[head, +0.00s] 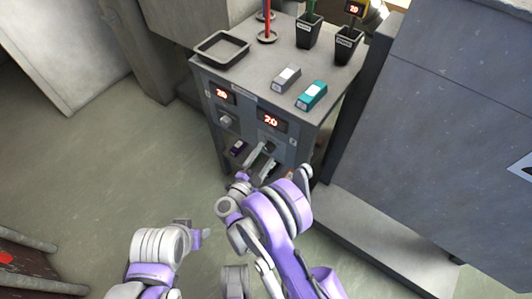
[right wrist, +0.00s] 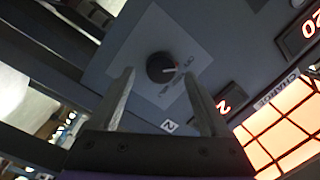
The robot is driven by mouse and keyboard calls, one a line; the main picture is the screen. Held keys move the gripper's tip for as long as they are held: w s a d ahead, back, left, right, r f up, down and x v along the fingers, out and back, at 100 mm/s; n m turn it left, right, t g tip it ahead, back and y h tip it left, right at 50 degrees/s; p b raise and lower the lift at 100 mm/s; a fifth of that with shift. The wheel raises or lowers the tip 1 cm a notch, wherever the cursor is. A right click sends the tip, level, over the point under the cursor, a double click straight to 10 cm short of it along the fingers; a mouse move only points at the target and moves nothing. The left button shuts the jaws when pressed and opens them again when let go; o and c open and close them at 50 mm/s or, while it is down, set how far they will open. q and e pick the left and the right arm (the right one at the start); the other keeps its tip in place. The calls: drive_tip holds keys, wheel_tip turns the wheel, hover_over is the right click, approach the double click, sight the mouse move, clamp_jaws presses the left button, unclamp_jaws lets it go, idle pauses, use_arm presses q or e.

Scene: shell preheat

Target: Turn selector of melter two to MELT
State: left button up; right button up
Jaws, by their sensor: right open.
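The grey melter cabinet (head: 245,92) carries two red displays reading 20 on its front. My right gripper (head: 262,158) is open in front of the cabinet's right-hand panel. In the right wrist view its fingers (right wrist: 160,76) stand either side of the knob's line, apart from it. My left gripper (head: 200,237) is low and away from the cabinet; its jaws are unclear.
The other selector knob (head: 225,120) sits on the left panel. On the cabinet top are a black tray (head: 221,48), a grey block (head: 286,78), a teal block (head: 311,95) and dark pots (head: 308,34). A big grey unit (head: 430,130) stands close right.

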drive_tip(key=shift+x, duration=0.9)
drive_tip(key=shift+c, duration=0.3)
clamp_jaws()
